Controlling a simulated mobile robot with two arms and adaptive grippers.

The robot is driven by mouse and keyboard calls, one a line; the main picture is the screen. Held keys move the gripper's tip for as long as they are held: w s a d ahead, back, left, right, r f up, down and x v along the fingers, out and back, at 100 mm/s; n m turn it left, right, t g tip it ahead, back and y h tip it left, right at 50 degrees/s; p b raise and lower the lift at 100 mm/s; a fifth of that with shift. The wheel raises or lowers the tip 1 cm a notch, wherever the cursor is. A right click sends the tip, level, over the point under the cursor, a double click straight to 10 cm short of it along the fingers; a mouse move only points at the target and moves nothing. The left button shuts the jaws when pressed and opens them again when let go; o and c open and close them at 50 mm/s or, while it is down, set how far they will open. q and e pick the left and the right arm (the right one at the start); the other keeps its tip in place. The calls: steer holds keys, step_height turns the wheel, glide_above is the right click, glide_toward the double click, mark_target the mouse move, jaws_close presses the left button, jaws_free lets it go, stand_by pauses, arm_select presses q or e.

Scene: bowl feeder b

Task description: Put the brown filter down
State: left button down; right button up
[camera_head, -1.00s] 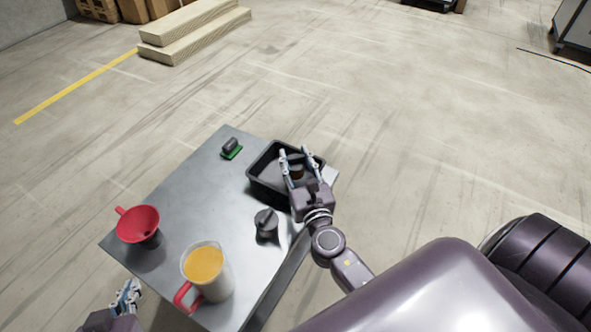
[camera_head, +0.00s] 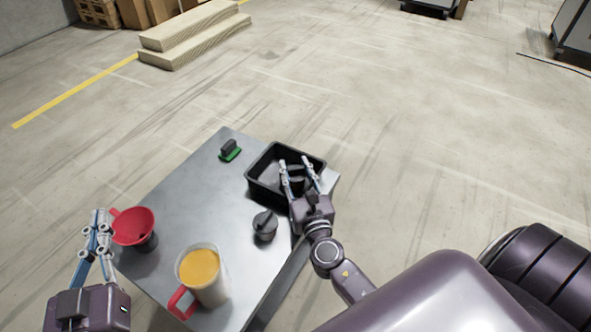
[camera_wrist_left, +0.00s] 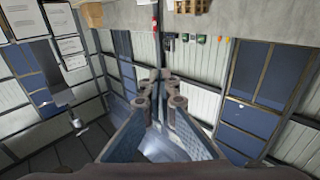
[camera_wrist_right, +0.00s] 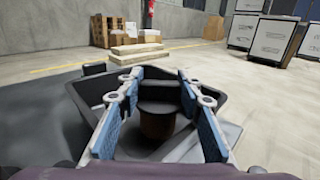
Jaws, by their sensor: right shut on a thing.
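The brown filter (camera_wrist_right: 157,122) is a short round piece with a dark top and a brown lower part. My right gripper (camera_wrist_right: 158,92) is shut on it, one finger on each side. In the head view the right gripper (camera_head: 300,172) reaches over the black bin (camera_head: 262,190), with the filter (camera_head: 292,181) low between the fingers. I cannot tell whether the filter touches the bin floor. My left gripper (camera_head: 100,218) is raised at the table's left side, near the red funnel. Its fingertips (camera_wrist_left: 160,82) are close together with nothing between them.
The red funnel (camera_head: 133,224) stands on a dark base at the table's left. A jug (camera_head: 200,270) of orange contents, a dark grey knobbed piece (camera_head: 265,226) and a green-and-black brush-like item (camera_head: 230,151) are also there. The middle of the grey table (camera_head: 190,200) is clear.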

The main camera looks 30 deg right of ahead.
arm_select(q)
steer(key=shift+r, duration=0.1)
arm_select(e)
steer(key=shift+f, duration=0.15)
steer(key=o, duration=1.2)
arm_select(q)
steer(key=shift+d+r+t, duration=0.1)
steer(key=shift+r+t, duration=0.3)
steer(key=shift+r, duration=0.3)
arm_select(e)
steer(key=shift+r, duration=0.25)
arm_select(q)
steer(key=shift+s+r+t, duration=0.1)
steer(key=shift+r+t, duration=0.2)
steer(key=shift+r, duration=0.2)
arm_select(e)
steer(key=v, duration=1.2)
steer(key=shift+f, duration=0.1)
arm_select(q)
steer(key=shift+d, duration=0.1)
